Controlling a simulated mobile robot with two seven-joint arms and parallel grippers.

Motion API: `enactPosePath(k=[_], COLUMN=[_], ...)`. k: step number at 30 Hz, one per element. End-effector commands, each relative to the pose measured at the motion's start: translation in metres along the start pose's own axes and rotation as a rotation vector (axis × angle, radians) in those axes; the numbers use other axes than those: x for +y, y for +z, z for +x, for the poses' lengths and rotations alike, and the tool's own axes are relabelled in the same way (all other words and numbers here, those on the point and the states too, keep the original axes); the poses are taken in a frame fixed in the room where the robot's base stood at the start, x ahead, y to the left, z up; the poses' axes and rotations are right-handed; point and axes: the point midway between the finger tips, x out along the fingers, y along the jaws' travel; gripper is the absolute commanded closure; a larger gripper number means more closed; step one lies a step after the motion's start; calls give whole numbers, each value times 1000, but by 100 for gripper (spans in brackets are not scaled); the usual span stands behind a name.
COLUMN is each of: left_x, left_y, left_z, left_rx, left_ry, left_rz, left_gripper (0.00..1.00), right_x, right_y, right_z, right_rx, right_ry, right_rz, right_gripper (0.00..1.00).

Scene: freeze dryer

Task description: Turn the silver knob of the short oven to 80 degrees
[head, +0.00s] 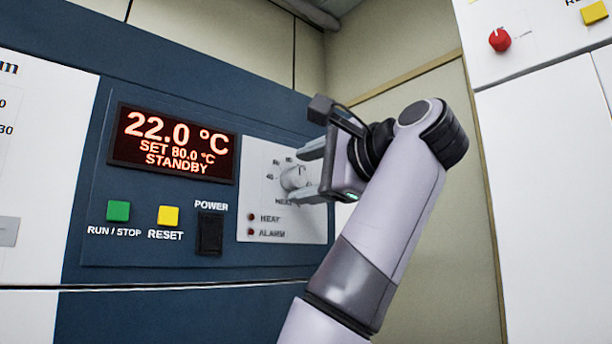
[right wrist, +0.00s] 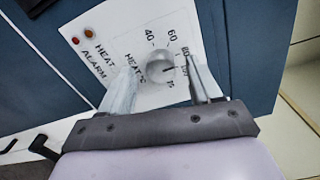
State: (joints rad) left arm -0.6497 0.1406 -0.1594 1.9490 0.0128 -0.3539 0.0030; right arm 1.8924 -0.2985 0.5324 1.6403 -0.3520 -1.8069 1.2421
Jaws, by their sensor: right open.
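The silver knob (head: 294,178) sits on a white dial plate (head: 262,222) on the oven's blue front panel. In the right wrist view the knob (right wrist: 160,68) shows between my two fingers, with printed marks 40 and 60 around it. The display (head: 172,145) reads 22.0 °C, SET 80.0 °C, STANDBY. My right gripper (head: 308,178) is open, with its fingers on either side of the knob; I cannot tell whether they touch it. It also shows in the right wrist view (right wrist: 162,82). My left gripper is not in view.
A green run/stop button (head: 118,211), a yellow reset button (head: 168,215) and a black power switch (head: 210,233) are left of the dial plate. A white unit with a red knob (head: 500,40) stands at the upper right. A beige wall lies behind my right arm.

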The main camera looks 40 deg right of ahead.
Motion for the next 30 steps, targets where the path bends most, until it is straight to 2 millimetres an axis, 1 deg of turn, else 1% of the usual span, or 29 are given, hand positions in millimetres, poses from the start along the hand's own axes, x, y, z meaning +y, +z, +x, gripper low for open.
enactPosePath(k=[1, 6, 9, 12, 16, 30], left_x=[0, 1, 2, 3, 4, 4], left_y=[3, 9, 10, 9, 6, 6], left_z=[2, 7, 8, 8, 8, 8], left_rx=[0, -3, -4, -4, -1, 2], left_ry=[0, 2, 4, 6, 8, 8], left_rz=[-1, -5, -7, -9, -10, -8], left_gripper=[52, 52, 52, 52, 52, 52], right_x=[1, 1, 1, 0, 0, 0], right_y=[-1, -1, -1, -1, 0, 0], right_z=[-8, -38, -51, -60, -64, -64], right_rx=[1, 2, 2, 1, 1, 1], right_ry=[-6, -7, -5, -4, -2, -1], right_rz=[0, 0, 0, 1, 1, 0], right_gripper=[37, 37, 37, 37, 37, 37])
